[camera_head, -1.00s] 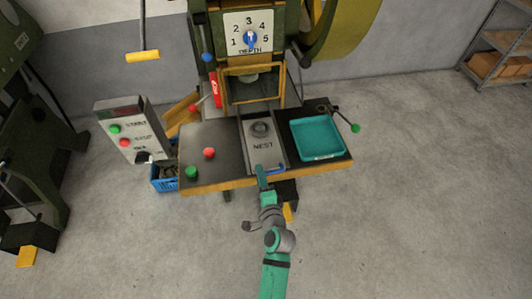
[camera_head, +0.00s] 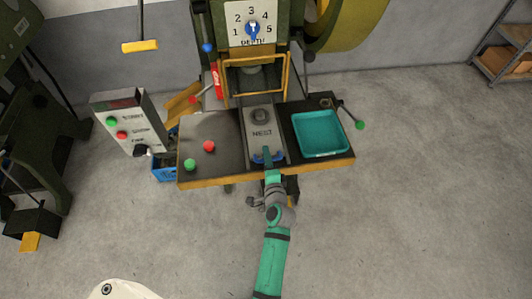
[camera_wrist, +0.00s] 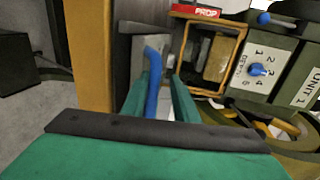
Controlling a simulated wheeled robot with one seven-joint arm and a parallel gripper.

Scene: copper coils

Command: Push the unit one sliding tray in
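The sliding tray (camera_head: 264,133) is a grey plate marked NEST with a round seat, lying in the middle of the press table below the yellow-framed opening. Its blue handle (camera_head: 258,158) is at the front end. My gripper (camera_head: 268,153) is at this handle, reaching from the front. In the wrist view, the blue handle (camera_wrist: 153,82) stands between the two green fingers of my gripper (camera_wrist: 160,98), close to the left finger, with a gap towards the right one. The fingers look open. The UNIT 1 label (camera_wrist: 305,88) shows on the press at right.
A teal bin (camera_head: 320,133) lies right of the tray, with a green-knobbed lever (camera_head: 359,125) beyond it. Red (camera_head: 208,146) and green (camera_head: 190,165) buttons are on the left. A control box (camera_head: 126,124) stands further left. A red PROP piece (camera_wrist: 205,13) is near the yellow frame (camera_head: 285,72).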

